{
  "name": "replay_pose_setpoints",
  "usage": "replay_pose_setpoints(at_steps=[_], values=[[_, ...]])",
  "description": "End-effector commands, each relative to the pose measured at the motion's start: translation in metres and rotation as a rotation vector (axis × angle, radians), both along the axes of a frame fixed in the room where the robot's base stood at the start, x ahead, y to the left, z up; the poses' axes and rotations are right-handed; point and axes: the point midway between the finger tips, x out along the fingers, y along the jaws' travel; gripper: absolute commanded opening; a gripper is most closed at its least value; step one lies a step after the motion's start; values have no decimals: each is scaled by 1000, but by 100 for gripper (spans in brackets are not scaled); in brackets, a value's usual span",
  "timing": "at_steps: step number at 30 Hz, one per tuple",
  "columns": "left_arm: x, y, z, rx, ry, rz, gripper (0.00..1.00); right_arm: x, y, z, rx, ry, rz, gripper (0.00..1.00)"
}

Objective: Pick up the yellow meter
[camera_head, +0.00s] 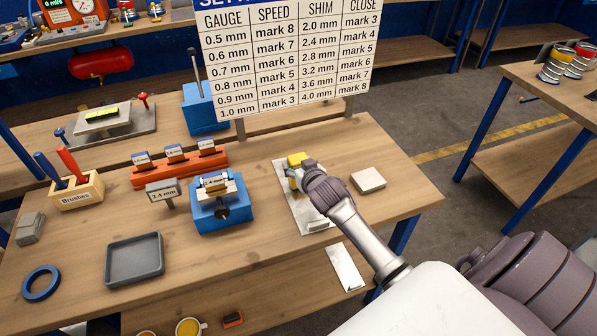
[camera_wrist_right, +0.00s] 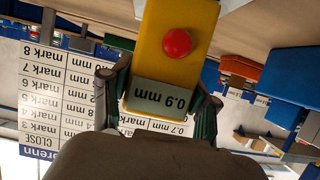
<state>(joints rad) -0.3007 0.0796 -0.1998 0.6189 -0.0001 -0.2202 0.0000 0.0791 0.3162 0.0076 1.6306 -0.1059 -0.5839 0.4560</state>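The yellow meter (camera_head: 297,159) shows at the tip of my right gripper (camera_head: 301,173) in the head view, over a grey metal sheet (camera_head: 293,207). In the right wrist view the meter (camera_wrist_right: 177,45) has a red button and a display reading 0.9 mm, upside down. The fingers of my right gripper (camera_wrist_right: 160,105) lie against both sides of the meter, shut on it. Whether the meter touches the sheet I cannot tell. My left gripper is in neither view.
A pale block (camera_head: 368,180) lies right of the sheet. A blue fixture (camera_head: 221,204) and a grey tray (camera_head: 134,258) stand to the left. A large settings board (camera_head: 285,60) rises behind the meter. A second table (camera_head: 540,90) is at the right.

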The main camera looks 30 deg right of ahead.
Motion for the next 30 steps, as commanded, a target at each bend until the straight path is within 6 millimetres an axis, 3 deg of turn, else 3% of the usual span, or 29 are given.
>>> replay_pose_setpoints(at_steps=[1,8,17,25,30], values=[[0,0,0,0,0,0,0,0,0,0,0,0,0,46],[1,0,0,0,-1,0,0,0,0,1,0,-2,0,8],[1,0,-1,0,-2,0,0,0,0,4,-1,-3,-1,7],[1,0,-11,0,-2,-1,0,1,-1,40,-2,-10,0,7],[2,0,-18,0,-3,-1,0,-34,-15,61,-5,-3,0,7]])
